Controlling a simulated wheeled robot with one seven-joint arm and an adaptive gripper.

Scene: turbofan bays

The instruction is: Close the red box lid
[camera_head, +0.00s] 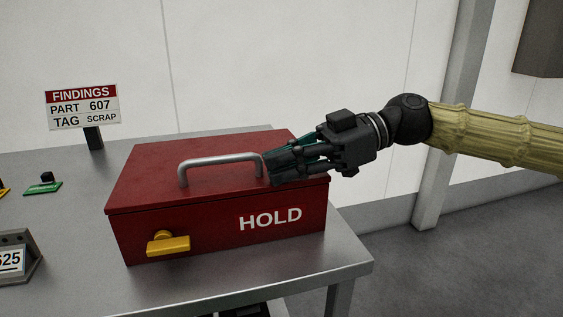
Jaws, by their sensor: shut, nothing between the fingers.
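The red box (180,230) sits on the grey metal table, with HOLD in white letters on its front. Its lid (150,175) lies flat on the box body, and I see no gap along the front edge. A silver bar handle (220,160) stands on the lid. A yellow latch (168,244) is on the front, left of centre. My gripper (270,169) is shut and empty. It is over the right part of the lid, beside the right end of the handle. I cannot tell whether its fingers touch the lid or handle.
A findings sign (83,107) stands at the back left of the table (300,270). A green tag with a black knob (43,187) and a dark block with a number plate (18,258) are at the left. The table's front right is clear. A wall is behind.

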